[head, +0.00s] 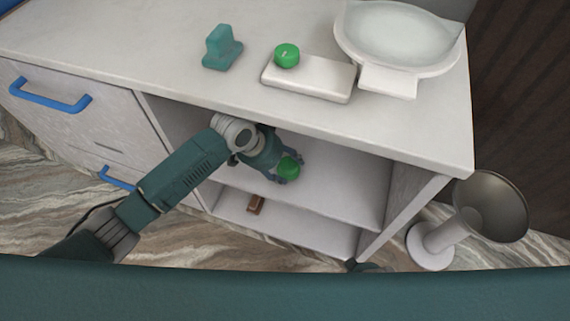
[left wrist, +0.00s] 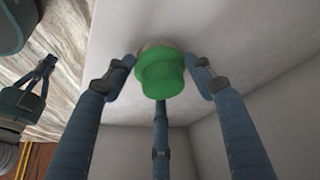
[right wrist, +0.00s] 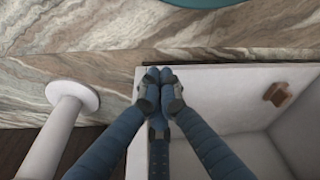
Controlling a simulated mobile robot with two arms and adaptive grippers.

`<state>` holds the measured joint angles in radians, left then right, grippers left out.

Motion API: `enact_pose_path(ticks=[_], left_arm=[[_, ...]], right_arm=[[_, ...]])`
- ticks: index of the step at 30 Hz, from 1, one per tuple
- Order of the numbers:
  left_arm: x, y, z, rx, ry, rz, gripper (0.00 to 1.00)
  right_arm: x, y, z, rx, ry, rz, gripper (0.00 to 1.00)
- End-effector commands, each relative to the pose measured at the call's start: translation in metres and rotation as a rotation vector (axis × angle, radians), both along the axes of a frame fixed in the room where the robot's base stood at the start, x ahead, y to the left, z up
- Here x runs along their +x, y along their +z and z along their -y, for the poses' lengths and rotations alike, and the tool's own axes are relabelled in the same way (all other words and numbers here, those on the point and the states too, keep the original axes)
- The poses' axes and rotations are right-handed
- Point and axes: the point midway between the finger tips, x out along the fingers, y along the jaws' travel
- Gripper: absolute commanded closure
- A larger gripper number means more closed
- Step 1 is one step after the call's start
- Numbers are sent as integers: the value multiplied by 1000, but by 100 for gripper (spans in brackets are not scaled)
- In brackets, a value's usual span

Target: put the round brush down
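The round brush has a bright green round top (left wrist: 162,78) and a greyish lower part. In the head view its green top (head: 288,167) shows over the upper shelf (head: 345,190) inside the open counter. My left gripper (head: 284,170) reaches in from the left, its fingers around the brush. In the left wrist view the fingertips are close against the brush's sides, so it looks shut on it. The brush's underside is hidden, so I cannot tell whether it touches the shelf. My right gripper (right wrist: 160,80) is shut and empty, outside near the counter's edge.
On the countertop (head: 110,35) are a teal block-shaped object (head: 222,47), a white box (head: 325,80) with a green round piece (head: 287,55), and a white dish (head: 400,36). A brown object (head: 256,204) lies on the lower shelf. A funnel-topped stand (head: 490,207) stands at right.

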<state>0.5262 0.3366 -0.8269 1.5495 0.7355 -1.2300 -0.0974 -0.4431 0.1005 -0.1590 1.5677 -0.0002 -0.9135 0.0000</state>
Motion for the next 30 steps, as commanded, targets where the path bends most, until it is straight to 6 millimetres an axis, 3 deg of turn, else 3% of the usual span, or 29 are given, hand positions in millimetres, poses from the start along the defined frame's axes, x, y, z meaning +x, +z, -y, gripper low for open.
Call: enact_pose_path(ticks=[2, 14, 17, 30], left_arm=[[0, 0, 0, 1, 0, -1, 28], [-1, 5, -2, -1, 0, 1, 28], [-3, 15, -6, 0, 1, 1, 28], [-52, 12, -89, 4, 0, -2, 28]], right_arm=[[0, 0, 0, 0, 0, 0, 100], [1, 2, 0, 1, 0, 5, 100], [-9, -13, 1, 0, 2, -10, 100], [-32, -41, 4, -2, 6, -27, 100]])
